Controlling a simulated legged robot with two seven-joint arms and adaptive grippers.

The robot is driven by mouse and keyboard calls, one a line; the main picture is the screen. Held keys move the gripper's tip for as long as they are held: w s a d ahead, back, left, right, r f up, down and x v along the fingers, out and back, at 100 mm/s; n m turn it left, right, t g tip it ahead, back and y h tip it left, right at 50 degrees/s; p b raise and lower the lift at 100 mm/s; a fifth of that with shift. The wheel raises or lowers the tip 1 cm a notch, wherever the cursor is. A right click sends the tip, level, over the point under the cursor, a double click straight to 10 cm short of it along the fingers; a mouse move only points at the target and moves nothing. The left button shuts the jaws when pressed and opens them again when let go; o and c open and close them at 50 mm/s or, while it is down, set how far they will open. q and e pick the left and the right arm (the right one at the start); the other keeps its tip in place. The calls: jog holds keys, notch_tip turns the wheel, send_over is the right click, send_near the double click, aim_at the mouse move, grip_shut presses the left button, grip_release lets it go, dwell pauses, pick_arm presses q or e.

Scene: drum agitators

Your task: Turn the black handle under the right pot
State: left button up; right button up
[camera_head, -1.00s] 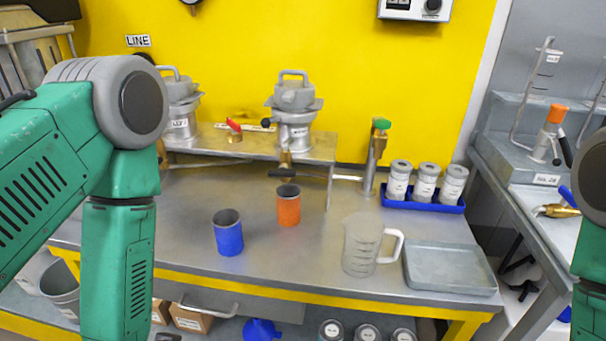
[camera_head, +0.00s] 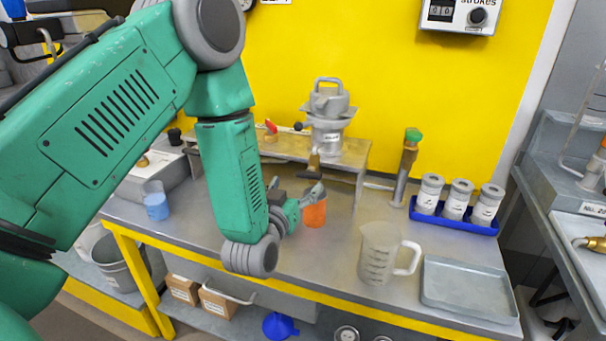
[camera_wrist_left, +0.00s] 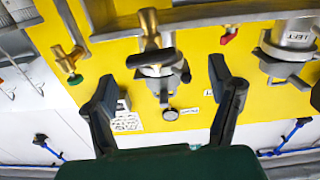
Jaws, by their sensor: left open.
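The right pot (camera_head: 328,105) is grey metal and stands on the raised metal shelf, with a brass valve (camera_head: 314,162) below it. In the left wrist view the black handle (camera_wrist_left: 150,60) lies crosswise on the brass valve (camera_wrist_left: 149,28), in front of the pot. My left gripper (camera_head: 296,188) is open and empty in front of the valve. In the left wrist view its fingers (camera_wrist_left: 165,90) are spread, with the handle beyond and between them, apart from both. My right gripper is out of view.
An orange cup (camera_head: 315,214) stands close by my left gripper. A clear jug (camera_head: 378,255), a grey tray (camera_head: 468,290) and a blue tray (camera_head: 455,226) with jars stand to the right. A green-topped brass tap (camera_head: 408,165) rises beside the shelf (camera_head: 352,152).

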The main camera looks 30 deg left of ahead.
aim_at(310, 175)
pick_arm(q)
jog(key=x, duration=0.6)
jog(key=shift+a, duration=0.15)
jog(key=shift+w+a+f, duration=0.1)
jog(key=shift+a+f, duration=0.05)
jog(key=shift+a, duration=0.05)
jog(key=shift+d, duration=0.2)
jog(key=shift+d+r, duration=0.25)
jog(key=shift+d, duration=0.2)
jog(key=shift+d+r, duration=0.2)
jog(key=shift+d, duration=0.3)
jog(key=c, duration=1.1)
jog(key=shift+d+r, duration=0.1)
jog(key=shift+d, duration=0.15)
jog(key=shift+c, duration=0.4)
jog(key=shift+a, duration=0.6)
jog(key=shift+d, duration=0.3)
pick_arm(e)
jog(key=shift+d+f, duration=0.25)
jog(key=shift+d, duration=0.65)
